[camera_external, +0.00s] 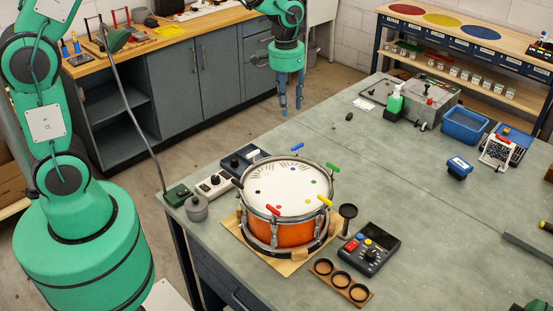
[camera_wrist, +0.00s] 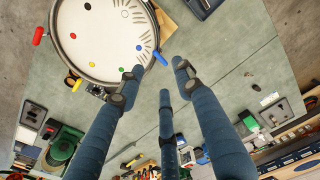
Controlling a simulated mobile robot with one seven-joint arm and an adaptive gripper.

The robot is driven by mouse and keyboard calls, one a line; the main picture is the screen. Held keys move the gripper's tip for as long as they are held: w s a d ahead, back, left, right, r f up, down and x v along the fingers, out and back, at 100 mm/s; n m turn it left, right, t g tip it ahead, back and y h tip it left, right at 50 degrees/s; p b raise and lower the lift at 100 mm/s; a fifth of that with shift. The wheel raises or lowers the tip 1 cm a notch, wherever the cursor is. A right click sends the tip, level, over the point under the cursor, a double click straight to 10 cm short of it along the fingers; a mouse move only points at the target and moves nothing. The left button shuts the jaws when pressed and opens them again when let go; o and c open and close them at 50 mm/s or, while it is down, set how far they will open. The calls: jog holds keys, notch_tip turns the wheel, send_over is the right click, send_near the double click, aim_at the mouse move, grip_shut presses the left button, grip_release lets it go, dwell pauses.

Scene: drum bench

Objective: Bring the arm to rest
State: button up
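My green arm hangs down from the top of the outside view, and my gripper (camera_external: 291,104) points at the floor beyond the far left edge of the bench (camera_external: 340,135). It is held in the air, well apart from the orange drum (camera_external: 280,233). In the wrist view my gripper (camera_wrist: 160,77) shows several blue-grey fingers, spread apart with nothing between them. The drum's white head (camera_wrist: 98,38) is at the upper left there, and one finger overlaps its rim in the picture; no contact can be told.
Near the drum are a black control box (camera_external: 369,248), a wooden three-ring holder (camera_external: 341,283) and a grey pot (camera_external: 196,208). A blue bin (camera_external: 464,126) and green bottle (camera_external: 395,103) stand farther back. Grey cabinets (camera_external: 206,75) stand behind my gripper. The bench middle is mostly clear.

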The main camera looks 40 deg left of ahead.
jog(key=s+a+r+t+b, duration=0.25)
jog(key=s+a+r, duration=0.35)
jog(key=s, duration=0.5)
jog(key=s+a+r+t+b, duration=0.1)
jog(key=s+a+r+b, duration=0.35)
jog(key=s, duration=0.75)
jog(key=s+a+f+n+t+b, duration=0.1)
jog(key=s+a+f+b, duration=0.1)
jog(key=s, duration=0.8)
jog(key=shift+s+a+f, duration=0.15)
jog(key=shift+s+a, duration=0.2)
jog(key=shift+a, duration=0.45)
jog(key=shift+w+t, duration=0.1)
jog(key=shift+t, duration=0.15)
